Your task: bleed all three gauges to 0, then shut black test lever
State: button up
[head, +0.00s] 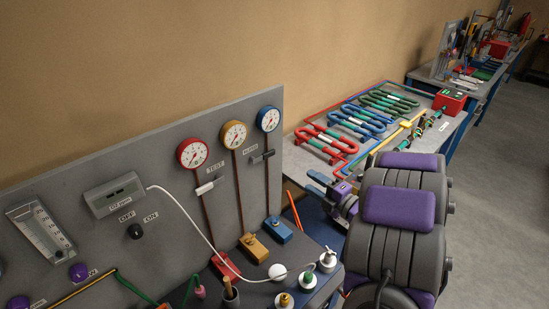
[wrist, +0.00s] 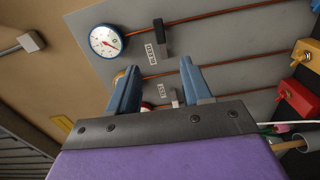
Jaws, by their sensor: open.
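The red gauge (head: 193,153), yellow gauge (head: 233,134) and blue gauge (head: 268,118) are in a rising row on the grey panel. Their needles are too small to read. A black lever (head: 262,157) sits by the BLEED label under the blue gauge. A lever with a pale handle (head: 207,187) sits by the TEST label under the red gauge. In the wrist view the blue gauge (wrist: 105,40), bleed lever (wrist: 160,40) and test lever (wrist: 175,97) lie beyond my fingers. My gripper (wrist: 160,64), also in the head view (head: 315,183), is open, empty and apart from the panel.
Red (head: 225,264), yellow (head: 254,247) and blue (head: 278,229) blocks stand at the panel's foot. A white cable hangs from the grey meter (head: 114,194). Bottles (head: 327,260) stand at the bench front. Coloured coils (head: 355,122) lie on the table to the right.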

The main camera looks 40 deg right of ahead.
aim_at(271, 155)
jog(key=w, duration=0.5)
jog(key=w+a, duration=0.1)
jog(key=w, duration=0.5)
jog(key=w+a, duration=0.1)
jog(key=w, duration=0.5)
jog(key=shift+w+a, duration=0.1)
jog(key=shift+a, duration=0.1)
jog(key=shift+c, duration=0.3)
grip_shut()
